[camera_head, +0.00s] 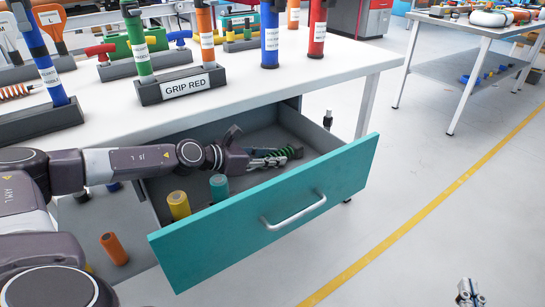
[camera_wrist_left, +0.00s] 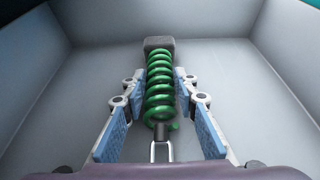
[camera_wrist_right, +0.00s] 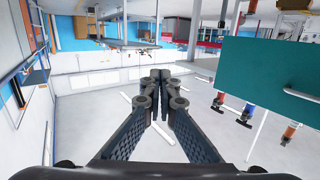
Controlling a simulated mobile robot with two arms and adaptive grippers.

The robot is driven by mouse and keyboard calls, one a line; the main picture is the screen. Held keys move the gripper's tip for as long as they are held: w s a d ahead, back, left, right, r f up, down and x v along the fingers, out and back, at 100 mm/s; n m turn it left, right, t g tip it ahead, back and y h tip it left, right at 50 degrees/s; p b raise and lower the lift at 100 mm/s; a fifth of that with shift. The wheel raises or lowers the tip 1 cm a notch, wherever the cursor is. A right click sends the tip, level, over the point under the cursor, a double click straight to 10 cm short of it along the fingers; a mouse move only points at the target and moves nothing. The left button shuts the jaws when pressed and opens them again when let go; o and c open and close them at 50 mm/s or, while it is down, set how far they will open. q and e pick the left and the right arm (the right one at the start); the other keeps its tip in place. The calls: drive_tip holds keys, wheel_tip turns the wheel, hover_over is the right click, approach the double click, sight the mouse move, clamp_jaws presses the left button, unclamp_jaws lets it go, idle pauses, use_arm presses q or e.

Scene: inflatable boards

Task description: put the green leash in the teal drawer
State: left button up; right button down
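The green leash (camera_head: 287,152), a coiled green cord with a dark grey end block, is inside the open teal drawer (camera_head: 320,190). In the left wrist view the leash (camera_wrist_left: 160,90) lies lengthwise between the fingers of my left gripper (camera_wrist_left: 160,85), with a narrow gap on each side. In the head view my left gripper (camera_head: 268,158) reaches low into the drawer, fingers apart around the leash. My right gripper (camera_head: 468,292) is at the lower right, outside the drawer, with its fingertips together and nothing between them in the right wrist view (camera_wrist_right: 162,78).
A yellow cylinder (camera_head: 178,205) and a teal cylinder (camera_head: 219,187) stand near the drawer's left end. The white worktable (camera_head: 300,60) above carries holders with coloured grips. An orange cylinder (camera_head: 114,248) is lower left. The floor on the right is clear.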

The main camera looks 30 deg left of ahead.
use_arm(q)
drive_tip(key=o, duration=0.3)
